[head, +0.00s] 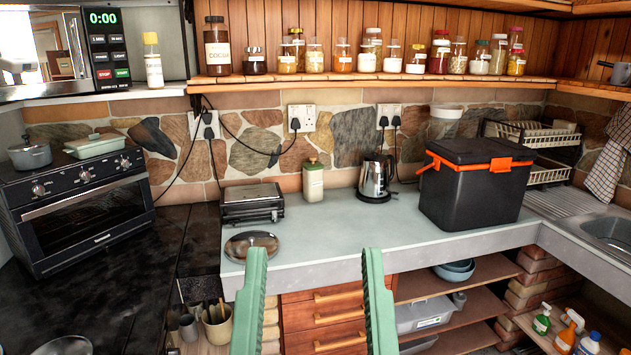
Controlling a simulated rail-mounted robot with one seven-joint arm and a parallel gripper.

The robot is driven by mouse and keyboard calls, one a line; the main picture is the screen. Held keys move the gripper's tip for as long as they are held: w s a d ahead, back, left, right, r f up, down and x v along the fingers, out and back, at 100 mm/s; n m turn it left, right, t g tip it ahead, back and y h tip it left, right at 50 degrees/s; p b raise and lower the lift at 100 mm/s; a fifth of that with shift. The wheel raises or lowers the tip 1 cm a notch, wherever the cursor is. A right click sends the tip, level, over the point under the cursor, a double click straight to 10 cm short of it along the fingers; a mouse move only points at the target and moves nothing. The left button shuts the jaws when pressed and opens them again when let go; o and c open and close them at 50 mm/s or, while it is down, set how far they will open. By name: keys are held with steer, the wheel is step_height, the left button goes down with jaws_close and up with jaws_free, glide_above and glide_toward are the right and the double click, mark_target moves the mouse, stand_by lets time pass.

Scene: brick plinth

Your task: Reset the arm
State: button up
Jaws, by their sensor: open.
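My gripper (311,300) shows at the bottom middle of the head view as two pale green fingers, set wide apart. It is open and nothing is between the fingers. The fingers appear in front of the counter's front edge and the wooden drawers (322,326). The rest of the arm is out of the picture.
On the grey counter (330,225) stand a black cooler box (470,195) with orange handles, a kettle (376,178), a jar (313,182), a grill (252,203) and a round lid (251,245). A toaster oven (85,215) stands left. The counter's middle is clear.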

step_height(320, 180, up, 25)
steer(key=p, duration=2)
steer(key=shift+w+r, duration=0.2)
steer(key=shift+a, duration=0.1)
